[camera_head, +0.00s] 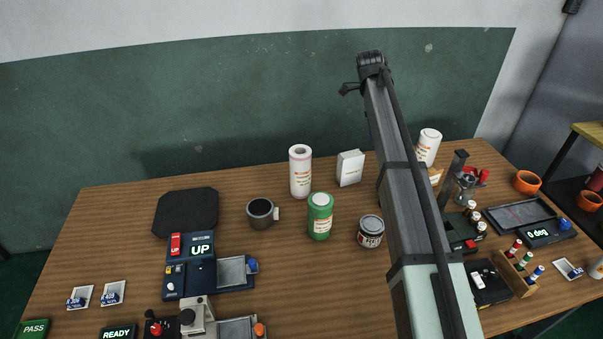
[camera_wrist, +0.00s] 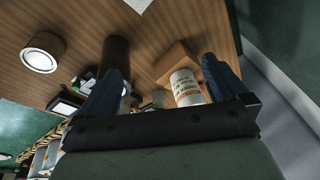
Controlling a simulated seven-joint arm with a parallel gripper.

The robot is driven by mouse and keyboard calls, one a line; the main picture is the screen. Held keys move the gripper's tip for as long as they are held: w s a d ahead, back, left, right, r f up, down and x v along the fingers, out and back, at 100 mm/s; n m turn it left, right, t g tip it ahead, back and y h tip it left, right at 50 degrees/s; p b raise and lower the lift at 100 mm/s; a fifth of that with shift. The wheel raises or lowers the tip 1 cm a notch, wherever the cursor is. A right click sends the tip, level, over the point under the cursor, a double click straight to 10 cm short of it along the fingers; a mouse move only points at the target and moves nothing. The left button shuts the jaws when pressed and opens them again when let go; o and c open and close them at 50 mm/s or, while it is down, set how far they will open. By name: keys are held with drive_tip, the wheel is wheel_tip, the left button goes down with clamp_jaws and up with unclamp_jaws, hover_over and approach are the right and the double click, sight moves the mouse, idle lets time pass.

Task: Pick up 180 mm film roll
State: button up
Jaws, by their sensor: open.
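A white roll with an orange-marked label and a dark core hole (camera_head: 300,174) stands upright at the back middle of the wooden table; it looks like a film roll. A second white labelled cylinder (camera_head: 429,146) stands at the back right, behind my arm. I cannot read a size on either. My gripper (camera_wrist: 162,64) shows in the wrist view with its two dark blue fingers apart and nothing held. A white labelled cylinder (camera_wrist: 186,88) appears between the fingers, nearer the right one; I cannot tell which roll it is. The head view does not clearly show the fingers.
A green canister (camera_head: 320,217), a dark mug (camera_head: 261,211), a paint can (camera_head: 370,232) and a white box (camera_head: 350,168) stand nearby. A blue device reading UP (camera_head: 203,251) is front left. Fixtures and small bottles crowd the right.

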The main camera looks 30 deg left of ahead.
sight(301, 148)
drive_tip(key=s+a+r+m+g+y, duration=0.2)
drive_tip(key=s+a+m, duration=0.1)
drive_tip(key=s+a, duration=1.35)
drive_tip(key=f, duration=0.8)
drive_tip(key=shift+s+d, duration=0.15)
drive_tip(key=shift+s, duration=0.25)
drive_tip(key=shift+w+a+f, duration=0.1)
drive_tip(key=shift+f, duration=1.35)
drive_tip(key=shift+a+f, duration=0.1)
drive_tip(key=shift+f, duration=1.35)
drive_tip(key=shift+c, duration=0.3)
drive_tip(key=c, duration=1.4)
drive_tip(key=shift+r, duration=0.1)
